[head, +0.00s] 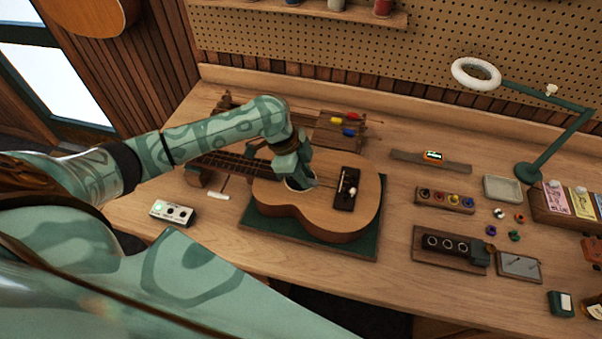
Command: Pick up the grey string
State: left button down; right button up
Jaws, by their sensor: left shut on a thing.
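The ukulele (335,215) lies face up on a dark green mat (250,222), its neck pointing left. My left gripper (304,184) reaches down over the ukulele's sound hole. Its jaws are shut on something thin. A small grey bit shows at the fingertips and looks like the grey string, but it is too small to follow. The gripper hides most of the sound hole. The dark bridge (345,190) is just right of the gripper, with a small white piece on it. My right gripper is not in view.
A white box with knobs (174,212) stands left of the mat. A tuner strip (430,160), peg tray (445,200), small coloured rings (514,235) and a dark wood block (450,245) lie right. A green lamp (530,170) stands at the right back.

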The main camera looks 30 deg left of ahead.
pick_arm(q)
jog(key=s+d+r+p, duration=0.4)
jog(key=d+r+p, duration=0.1)
jog(key=r, duration=0.3)
jog(key=s+d+r+p, duration=0.4)
jog(key=d+r+p, duration=0.1)
jog(key=r, duration=0.3)
jog(key=shift+s+d+r, duration=0.15)
jog(key=shift+d, duration=0.5)
